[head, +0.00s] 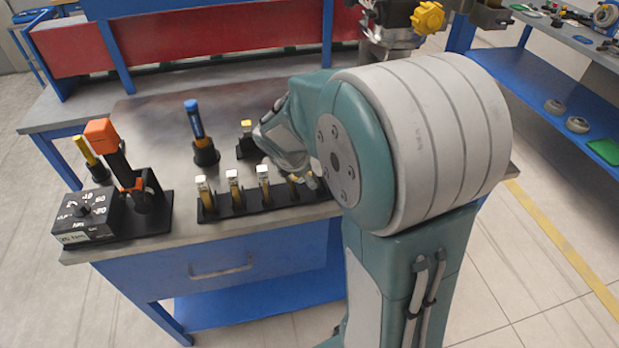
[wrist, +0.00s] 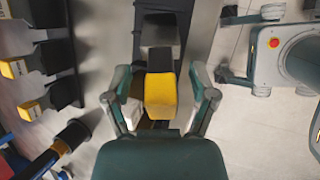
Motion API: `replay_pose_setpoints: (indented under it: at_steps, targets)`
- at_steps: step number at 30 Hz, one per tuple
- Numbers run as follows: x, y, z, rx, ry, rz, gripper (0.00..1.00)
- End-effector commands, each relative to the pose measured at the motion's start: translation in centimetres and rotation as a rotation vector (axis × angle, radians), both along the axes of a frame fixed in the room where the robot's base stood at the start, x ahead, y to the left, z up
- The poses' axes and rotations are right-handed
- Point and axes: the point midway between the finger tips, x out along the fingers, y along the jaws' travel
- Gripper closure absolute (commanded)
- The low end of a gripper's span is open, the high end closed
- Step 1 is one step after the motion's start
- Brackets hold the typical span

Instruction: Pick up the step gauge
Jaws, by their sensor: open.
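In the wrist view, a piece with a yellow block end (wrist: 160,96) and a dark grey body (wrist: 161,60) stands between the two fingers of my gripper (wrist: 161,78). The piece is probably the step gauge, though no label shows. My gripper is open, with one finger on each side of the yellow end. I cannot tell whether either finger touches it. A black base (wrist: 163,12) shows beyond the piece.
A black rack (head: 235,208) holds several upright pieces near the bench's front edge. Behind it stand a blue-handled tool (head: 194,120) and a yellow-topped piece (head: 246,126). An orange-topped device (head: 102,132) and black dial box (head: 88,214) occupy the left end.

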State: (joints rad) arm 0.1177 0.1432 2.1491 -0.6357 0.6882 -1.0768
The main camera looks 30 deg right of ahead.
Motion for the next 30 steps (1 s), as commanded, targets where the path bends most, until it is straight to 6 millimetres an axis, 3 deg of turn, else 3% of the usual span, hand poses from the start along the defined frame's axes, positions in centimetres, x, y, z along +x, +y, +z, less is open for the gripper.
replay_pose_setpoints:
  at_steps: [3,5,8,9,22,30]
  targets:
    - [0.0,0.0,0.0,0.0,0.0,0.0,0.26]
    - [0.0,0.0,0.0,0.0,0.0,0.0,0.48]
    - [0.0,0.0,0.0,0.0,0.0,0.0,0.93]
    - [0.0,0.0,0.0,0.0,0.0,0.0,1.0]
    - [0.0,0.0,0.4,-0.001,0.0,-0.001,1.0]
    - [-0.2,0.3,3.8,-0.001,-0.005,0.0,1.0]
